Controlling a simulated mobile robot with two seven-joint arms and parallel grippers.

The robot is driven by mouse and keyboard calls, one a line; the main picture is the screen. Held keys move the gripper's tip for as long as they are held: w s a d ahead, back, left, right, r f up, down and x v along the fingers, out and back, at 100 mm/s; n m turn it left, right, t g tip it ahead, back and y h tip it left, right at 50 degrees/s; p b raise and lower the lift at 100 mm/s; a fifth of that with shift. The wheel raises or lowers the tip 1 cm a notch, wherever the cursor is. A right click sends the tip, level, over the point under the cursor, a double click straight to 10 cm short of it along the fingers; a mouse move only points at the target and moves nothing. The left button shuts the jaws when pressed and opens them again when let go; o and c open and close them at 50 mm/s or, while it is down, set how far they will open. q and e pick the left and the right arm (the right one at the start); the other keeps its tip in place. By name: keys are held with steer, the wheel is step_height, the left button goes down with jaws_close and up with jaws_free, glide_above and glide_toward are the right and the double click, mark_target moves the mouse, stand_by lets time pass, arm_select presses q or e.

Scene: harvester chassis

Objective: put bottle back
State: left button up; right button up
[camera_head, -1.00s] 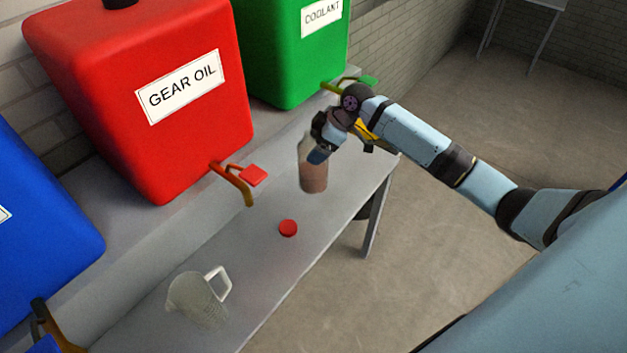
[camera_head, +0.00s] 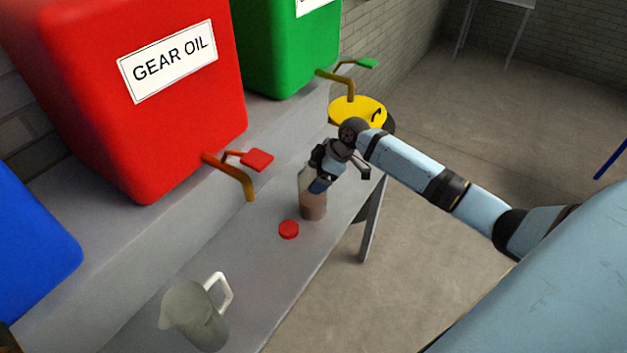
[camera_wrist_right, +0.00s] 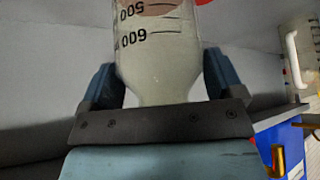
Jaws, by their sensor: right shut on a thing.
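A clear bottle with brownish liquid in its lower part (camera_head: 312,205) is at the right end of the grey bench in the head view. My right gripper (camera_head: 323,182) is shut on the bottle's upper part. In the right wrist view the bottle (camera_wrist_right: 160,65) shows black volume marks and sits between the two blue fingers of my right gripper (camera_wrist_right: 160,85). The bottle is about upright; I cannot tell whether its base touches the bench. My left gripper is not in view.
A red cap (camera_head: 289,229) lies on the bench (camera_head: 255,265) close beside the bottle. A clear jug (camera_head: 195,315) stands nearer. Behind are the red gear oil tank (camera_head: 150,130) and green tank (camera_head: 285,45) with taps. A yellow round lid (camera_head: 357,112) shows beyond the bench.

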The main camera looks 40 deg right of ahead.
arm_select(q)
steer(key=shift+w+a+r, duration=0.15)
arm_select(e)
steer(key=shift+r, duration=0.15)
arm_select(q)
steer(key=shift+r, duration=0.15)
arm_select(e)
steer(key=shift+d, duration=0.2)
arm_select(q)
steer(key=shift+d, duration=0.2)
arm_select(e)
steer(key=o, duration=1.4)
steer(key=shift+a, duration=0.1)
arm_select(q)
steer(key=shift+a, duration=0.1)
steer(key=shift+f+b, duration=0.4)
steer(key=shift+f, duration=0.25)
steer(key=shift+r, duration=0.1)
arm_select(e)
steer(key=shift+v, duration=6)
